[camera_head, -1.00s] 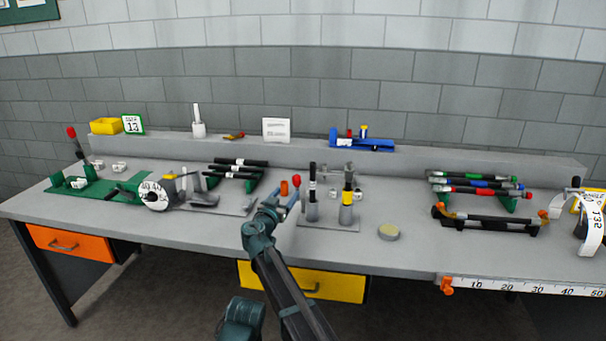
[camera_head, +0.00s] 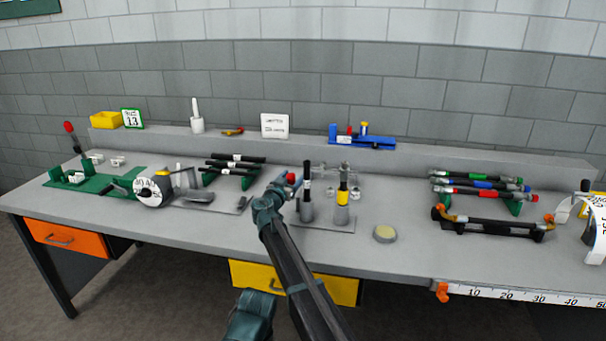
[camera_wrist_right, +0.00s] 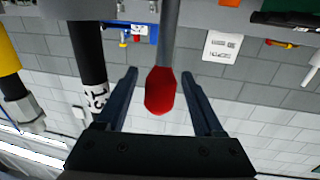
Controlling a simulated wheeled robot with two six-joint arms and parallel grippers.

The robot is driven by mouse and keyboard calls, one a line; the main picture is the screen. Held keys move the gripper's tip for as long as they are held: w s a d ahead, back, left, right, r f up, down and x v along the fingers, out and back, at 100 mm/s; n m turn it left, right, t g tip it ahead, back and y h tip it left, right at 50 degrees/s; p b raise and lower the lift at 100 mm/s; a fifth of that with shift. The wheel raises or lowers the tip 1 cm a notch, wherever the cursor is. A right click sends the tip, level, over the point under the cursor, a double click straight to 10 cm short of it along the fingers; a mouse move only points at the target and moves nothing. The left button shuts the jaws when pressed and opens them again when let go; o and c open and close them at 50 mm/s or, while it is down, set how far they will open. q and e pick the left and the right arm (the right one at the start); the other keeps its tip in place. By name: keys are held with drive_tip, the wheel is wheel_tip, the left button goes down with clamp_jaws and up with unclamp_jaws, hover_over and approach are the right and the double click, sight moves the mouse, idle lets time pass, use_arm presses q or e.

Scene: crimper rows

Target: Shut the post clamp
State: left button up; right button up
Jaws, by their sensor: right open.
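The post clamp appears to be the grey base plate (camera_head: 325,224) with a black post (camera_head: 306,190) and a yellow-banded post (camera_head: 342,196) standing upright on it. A lever with a red grip (camera_head: 291,178) shows just left of the black post. My right gripper (camera_head: 283,184) is at this red grip. In the right wrist view the red grip (camera_wrist_right: 160,91) lies between the two spread fingers of my right gripper (camera_wrist_right: 160,85), with gaps on both sides. The black post (camera_wrist_right: 88,60) is beside one finger there. The lever's lower joint is hidden. My left gripper is not in view.
A round tin (camera_head: 385,234) lies right of the plate. Left of my gripper are a rack of black rods (camera_head: 237,165) and a white reel (camera_head: 150,191). Coloured rods (camera_head: 480,184) lie on a rack at right. A blue fixture (camera_head: 362,138) sits on the back ledge.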

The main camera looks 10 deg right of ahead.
drive_tip(key=shift+x, duration=0.9)
clamp_jaws()
idle(0.8)
